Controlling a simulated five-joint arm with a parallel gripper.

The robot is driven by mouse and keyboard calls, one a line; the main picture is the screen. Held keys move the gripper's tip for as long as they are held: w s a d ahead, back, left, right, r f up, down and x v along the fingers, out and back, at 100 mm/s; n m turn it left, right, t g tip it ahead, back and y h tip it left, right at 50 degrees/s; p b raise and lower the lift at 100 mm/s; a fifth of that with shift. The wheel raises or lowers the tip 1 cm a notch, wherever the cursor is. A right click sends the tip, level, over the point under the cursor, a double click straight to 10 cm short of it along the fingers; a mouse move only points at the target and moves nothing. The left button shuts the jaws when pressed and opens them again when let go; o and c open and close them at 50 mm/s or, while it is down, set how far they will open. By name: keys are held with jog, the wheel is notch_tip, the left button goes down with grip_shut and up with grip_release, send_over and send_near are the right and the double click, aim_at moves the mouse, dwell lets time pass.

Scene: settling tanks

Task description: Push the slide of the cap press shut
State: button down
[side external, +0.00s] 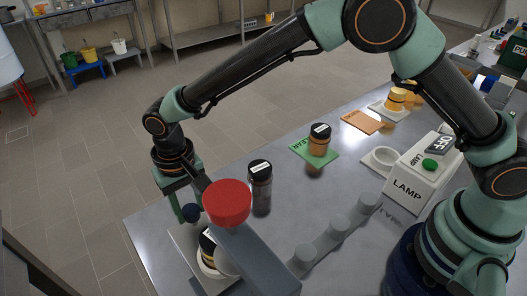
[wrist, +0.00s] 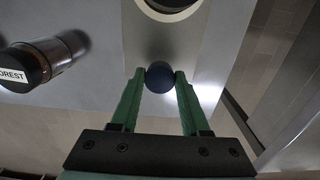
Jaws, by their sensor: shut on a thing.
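The cap press (side external: 262,262) is a grey body with a large red round top (side external: 227,200), at the front of the bench in the side view. A pale plate, seemingly its slide (side external: 185,236), shows under and left of it. A jar with a dark lid (side external: 207,242) sits in a round holder on the plate, partly hidden by the press. A dark blue ball knob (side external: 190,212) is at the plate's far left end; it also shows in the wrist view (wrist: 160,77). My gripper (wrist: 160,80) has its green fingers shut on the knob, one on each side.
A dark-lidded jar (side external: 260,185) labelled FOREST in the wrist view (wrist: 38,63) stands near the press. Grey posts on a bar (side external: 330,240) lie to the right. Behind are a green mat (side external: 300,147) with a jar, an orange mat (side external: 358,122) and a lamp box (side external: 408,190).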

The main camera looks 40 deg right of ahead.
jog(key=shift+w, duration=0.1)
jog(key=shift+c, duration=2)
grip_release()
jog(key=shift+r, duration=0.1)
notch_tip(320, 180, up, 12)
